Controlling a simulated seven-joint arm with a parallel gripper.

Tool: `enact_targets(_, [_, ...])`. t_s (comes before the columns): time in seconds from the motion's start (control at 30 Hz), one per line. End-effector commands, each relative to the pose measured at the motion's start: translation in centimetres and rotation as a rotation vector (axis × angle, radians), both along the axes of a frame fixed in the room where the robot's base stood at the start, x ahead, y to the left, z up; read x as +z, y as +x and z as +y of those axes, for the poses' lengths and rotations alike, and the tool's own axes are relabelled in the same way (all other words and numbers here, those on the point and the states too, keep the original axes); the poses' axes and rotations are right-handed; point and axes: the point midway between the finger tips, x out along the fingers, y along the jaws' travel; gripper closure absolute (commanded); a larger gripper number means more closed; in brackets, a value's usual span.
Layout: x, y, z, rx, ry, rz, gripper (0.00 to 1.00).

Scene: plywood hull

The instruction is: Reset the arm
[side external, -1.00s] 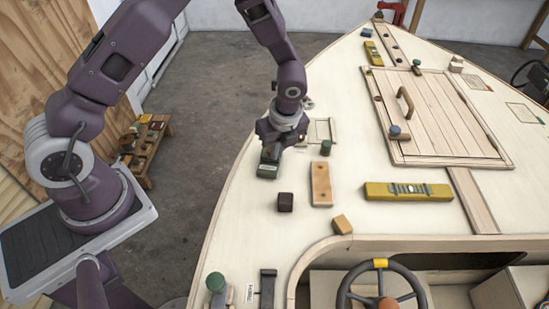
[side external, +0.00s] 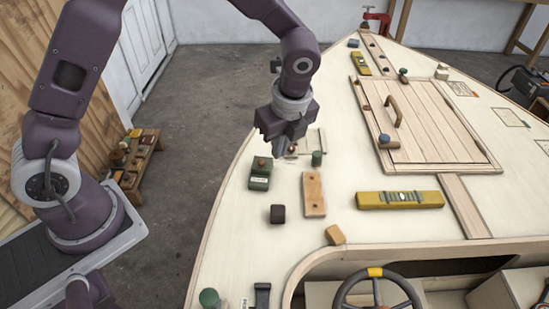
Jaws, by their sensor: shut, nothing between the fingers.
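My gripper (side external: 284,148) is shut and empty, pointing down above the left part of the plywood deck (side external: 235,225). It is just up and to the right of a green block with a reddish knob (side external: 260,174) and apart from it. A small square frame on the deck (side external: 315,143) is partly hidden behind the gripper. My arm reaches in from the upper left.
Near the gripper stand a green cylinder (side external: 317,159), a wooden block with holes (side external: 314,194), a dark cube (side external: 277,214) and a tan block (side external: 335,235). A yellow level (side external: 399,200) and a hatch with a handle (side external: 430,122) lie right. A steering wheel (side external: 375,290) is in front.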

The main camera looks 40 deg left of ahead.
Motion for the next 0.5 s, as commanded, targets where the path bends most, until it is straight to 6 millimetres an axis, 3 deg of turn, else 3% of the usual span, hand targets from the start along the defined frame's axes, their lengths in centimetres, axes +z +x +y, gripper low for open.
enact_targets(0.13, [7.6, -3.1, 2.5, 0.333, -0.058, -0.155, 1.0])
enact_targets(0.2, [11.5, -6.2, 3.9, 0.578, -0.122, -0.25, 1.0])
enact_targets(0.3, [15.5, -11.2, 5.3, 0.924, -0.244, -0.37, 1.0])
enact_targets(0.4, [17.4, -16.0, 5.9, 1.241, -0.391, -0.455, 1.0])
enact_targets(0.5, [17.9, -19.6, 5.8, 1.482, -0.527, -0.497, 1.0])
